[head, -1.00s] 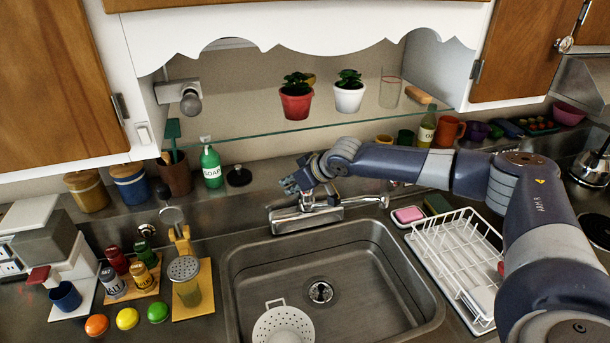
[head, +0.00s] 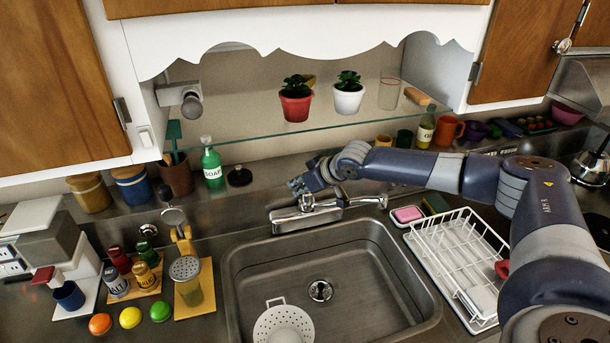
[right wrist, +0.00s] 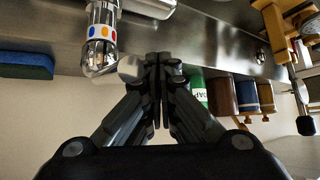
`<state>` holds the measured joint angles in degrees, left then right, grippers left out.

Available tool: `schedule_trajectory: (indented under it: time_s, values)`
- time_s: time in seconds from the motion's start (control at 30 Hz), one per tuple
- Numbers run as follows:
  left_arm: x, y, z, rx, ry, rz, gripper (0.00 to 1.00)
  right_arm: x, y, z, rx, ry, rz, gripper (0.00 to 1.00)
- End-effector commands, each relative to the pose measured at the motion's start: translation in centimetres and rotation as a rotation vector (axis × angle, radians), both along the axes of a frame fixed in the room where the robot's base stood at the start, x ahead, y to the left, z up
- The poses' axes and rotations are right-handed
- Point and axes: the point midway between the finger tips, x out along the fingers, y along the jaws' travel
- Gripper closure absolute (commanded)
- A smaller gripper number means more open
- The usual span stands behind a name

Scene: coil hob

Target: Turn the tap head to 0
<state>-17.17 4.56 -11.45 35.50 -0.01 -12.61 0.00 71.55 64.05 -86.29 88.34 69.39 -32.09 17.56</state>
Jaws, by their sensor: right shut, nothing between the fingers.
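The chrome tap (head: 322,210) stands behind the sink, its spout pointing right. Its tap head (head: 306,203) shows just below my right gripper (head: 297,186). In the right wrist view the tap head (right wrist: 101,55) is a chrome dome, with a white band bearing red, yellow and blue dots beside it. My right gripper (right wrist: 158,62) is shut and empty in that view, its fingertips close beside the tap; a small gap or light contact cannot be told apart. The setting of the tap head cannot be read. My left gripper is out of view.
The steel sink (head: 375,275) holds a white colander (head: 284,326). A green soap bottle (head: 212,165) stands left of my right gripper. A glass shelf (head: 330,125) with plant pots hangs above. A white dish rack (head: 450,250) lies right of the sink.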

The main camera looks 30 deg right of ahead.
Motion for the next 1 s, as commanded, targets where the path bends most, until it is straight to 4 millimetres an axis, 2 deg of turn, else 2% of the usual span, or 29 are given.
schedule_trajectory:
  time_s: [0.47,1.0]
  values:
    - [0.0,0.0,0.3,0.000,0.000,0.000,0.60,-0.3,-0.3,0.0,0.000,0.001,0.000,1.00]
    - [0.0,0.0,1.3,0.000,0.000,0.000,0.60,-1.2,-1.4,-0.1,0.000,0.001,0.000,1.00]
